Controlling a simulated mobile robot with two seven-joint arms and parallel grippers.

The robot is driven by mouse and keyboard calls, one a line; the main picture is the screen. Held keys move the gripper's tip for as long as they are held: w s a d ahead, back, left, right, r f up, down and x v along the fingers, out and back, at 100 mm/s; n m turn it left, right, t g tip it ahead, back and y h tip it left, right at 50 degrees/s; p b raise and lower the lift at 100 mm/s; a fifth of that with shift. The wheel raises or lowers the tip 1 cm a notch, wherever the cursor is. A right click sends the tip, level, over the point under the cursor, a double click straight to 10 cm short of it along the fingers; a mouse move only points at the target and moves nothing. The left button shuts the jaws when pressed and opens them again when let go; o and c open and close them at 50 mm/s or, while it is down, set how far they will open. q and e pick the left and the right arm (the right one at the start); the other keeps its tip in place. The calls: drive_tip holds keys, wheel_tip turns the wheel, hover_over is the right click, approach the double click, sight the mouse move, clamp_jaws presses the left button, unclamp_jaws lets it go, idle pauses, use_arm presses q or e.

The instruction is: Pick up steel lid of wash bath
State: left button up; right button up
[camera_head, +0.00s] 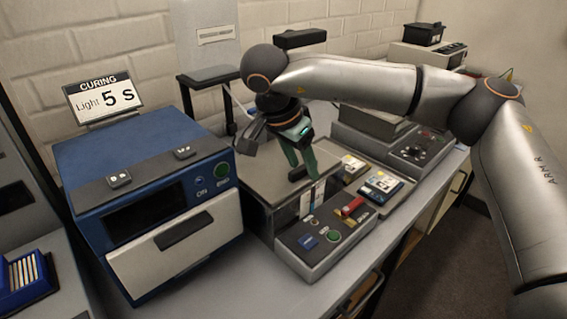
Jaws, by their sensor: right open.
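The wash bath (325,243) stands in the middle of the bench, with a sloped control panel at its front. Its flat steel lid (258,178) lies on top and looks closed. My right gripper (298,168) reaches down from above over the lid, with its green fingers open. A small dark piece shows at the fingertips, perhaps the lid's handle; I cannot tell whether the fingers touch it. The hand and fingers hide part of the lid. My left gripper is not in view.
A blue curing unit (148,205) with a "CURING Light 5 S" sign (102,97) stands close on the left. A grey device with knobs (408,150) is behind right. A blue rack (26,276) sits at the lower left. Some bench front (270,292) is bare.

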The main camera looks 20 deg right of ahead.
clamp_jaws()
idle(0.3)
idle(1.1)
